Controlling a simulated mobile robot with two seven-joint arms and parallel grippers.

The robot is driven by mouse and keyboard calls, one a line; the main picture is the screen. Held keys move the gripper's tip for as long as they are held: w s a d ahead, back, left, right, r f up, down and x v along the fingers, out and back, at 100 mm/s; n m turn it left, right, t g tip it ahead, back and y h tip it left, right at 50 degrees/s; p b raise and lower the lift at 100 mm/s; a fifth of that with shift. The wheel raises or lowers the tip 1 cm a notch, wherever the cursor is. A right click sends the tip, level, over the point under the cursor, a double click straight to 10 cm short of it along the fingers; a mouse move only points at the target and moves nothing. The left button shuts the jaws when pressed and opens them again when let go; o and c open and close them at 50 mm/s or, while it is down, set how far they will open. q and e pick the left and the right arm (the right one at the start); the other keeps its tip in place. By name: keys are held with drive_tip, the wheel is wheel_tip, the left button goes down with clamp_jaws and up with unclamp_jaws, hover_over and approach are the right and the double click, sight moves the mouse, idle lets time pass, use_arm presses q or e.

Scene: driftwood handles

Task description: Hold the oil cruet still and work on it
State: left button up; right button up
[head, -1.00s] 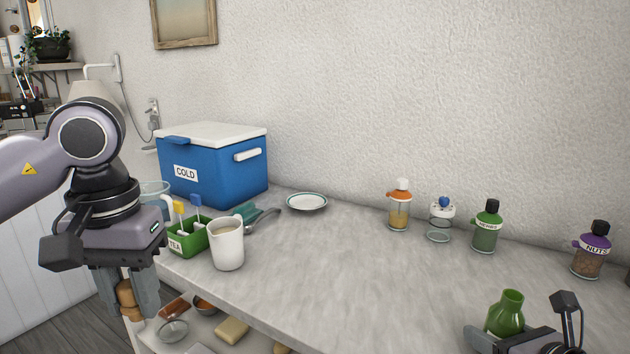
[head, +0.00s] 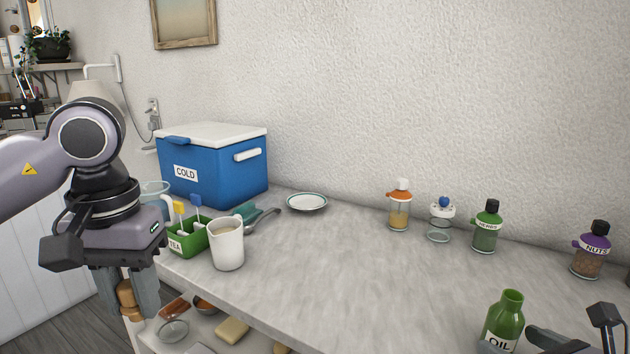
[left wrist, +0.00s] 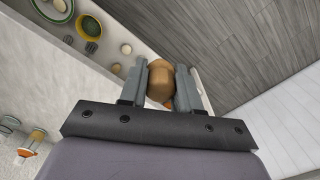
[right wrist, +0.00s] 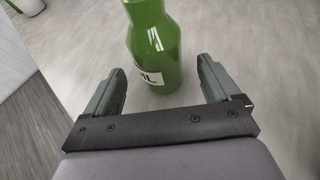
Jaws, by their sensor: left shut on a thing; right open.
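The oil cruet (head: 504,318) is a green glass bottle with a white OIL label, upright on the counter at the lower right of the head view. In the right wrist view the cruet (right wrist: 153,45) stands ahead of and between the spread fingers of my right gripper (right wrist: 163,85). That gripper is open, and neither finger visibly touches the cruet. My left gripper (left wrist: 160,85) is shut on a brown wooden stopper-like piece, seen in the left wrist view (left wrist: 160,80). It hangs beyond the counter's left front edge in the head view (head: 128,295).
A white jug (head: 227,245), a green TEA box (head: 187,238) and a blue cooler (head: 215,172) stand at the left. Several jars, including a herbs jar (head: 487,228) and a nuts jar (head: 590,252), line the back. The counter's middle (head: 350,270) is clear.

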drive_tip(key=shift+v, duration=3.45)
use_arm(q)
drive_tip(key=shift+s, duration=0.15)
use_arm(e)
drive_tip(key=shift+s, duration=0.15)
